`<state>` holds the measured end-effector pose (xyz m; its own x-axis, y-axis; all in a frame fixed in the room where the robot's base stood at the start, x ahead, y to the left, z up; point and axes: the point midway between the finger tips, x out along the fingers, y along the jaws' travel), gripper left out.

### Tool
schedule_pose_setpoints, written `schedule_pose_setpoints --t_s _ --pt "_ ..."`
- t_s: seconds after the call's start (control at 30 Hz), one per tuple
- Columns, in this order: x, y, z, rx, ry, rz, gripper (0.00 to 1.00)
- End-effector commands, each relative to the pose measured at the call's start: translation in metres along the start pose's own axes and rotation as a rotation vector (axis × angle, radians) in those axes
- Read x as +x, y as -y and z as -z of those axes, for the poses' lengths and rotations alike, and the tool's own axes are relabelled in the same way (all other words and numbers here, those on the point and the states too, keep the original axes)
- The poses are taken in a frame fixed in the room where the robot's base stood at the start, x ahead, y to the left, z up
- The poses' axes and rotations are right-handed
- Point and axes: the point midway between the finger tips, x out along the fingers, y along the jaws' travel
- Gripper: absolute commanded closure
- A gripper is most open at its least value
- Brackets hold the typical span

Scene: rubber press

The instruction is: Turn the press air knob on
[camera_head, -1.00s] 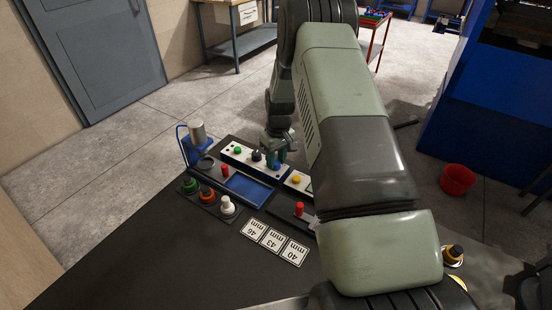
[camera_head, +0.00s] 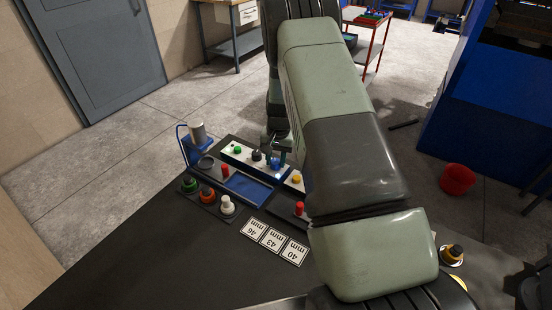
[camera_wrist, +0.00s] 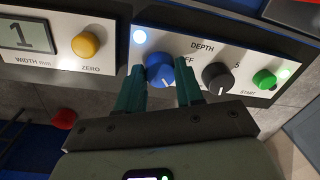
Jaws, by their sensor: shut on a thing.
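The blue press air knob (camera_wrist: 160,72) sits on the white control panel, left of the black depth knob (camera_wrist: 217,77) in the wrist view. My gripper (camera_wrist: 160,84) has its two teal fingers on either side of the blue knob, shut on it. A label beside it is partly hidden and reads "FF". A round white light (camera_wrist: 139,36) glows above the blue knob. In the head view the blue knob (camera_head: 275,163) shows in part under my gripper (camera_head: 278,150). The exact angle of the knob's mark is hard to tell.
A lit green start button (camera_wrist: 264,78) is right of the black knob. A separate panel with a yellow button (camera_wrist: 86,44) and a display stands to the left. Red knobs (camera_head: 225,171), coloured pieces and number cards (camera_head: 272,240) occupy the dark table (camera_head: 150,245); its front left is clear.

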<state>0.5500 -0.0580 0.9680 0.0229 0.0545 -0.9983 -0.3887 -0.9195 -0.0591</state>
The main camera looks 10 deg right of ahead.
Motion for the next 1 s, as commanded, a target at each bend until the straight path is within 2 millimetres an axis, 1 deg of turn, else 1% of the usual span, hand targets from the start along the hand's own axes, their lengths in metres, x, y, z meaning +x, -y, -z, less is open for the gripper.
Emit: schedule_pose_setpoints --t_s 0.23,0.7,0.73,0.87,0.9,1.0 --pt "-0.0003 0.0003 -0.0006 0.062 -0.003 0.0 0.94" --pt "-0.0003 0.0002 -0.0006 0.074 -0.003 0.0 0.94" --pt "-0.0003 0.0003 -0.0006 0.073 -0.003 0.0 0.61" --pt "-0.0002 0.0002 -0.0005 0.073 -0.003 0.0 0.41" --pt "-0.0002 0.0002 -0.0004 0.073 -0.004 0.0 0.38" --pt "-0.0001 0.0002 -0.0003 0.073 -0.004 0.0 0.38"
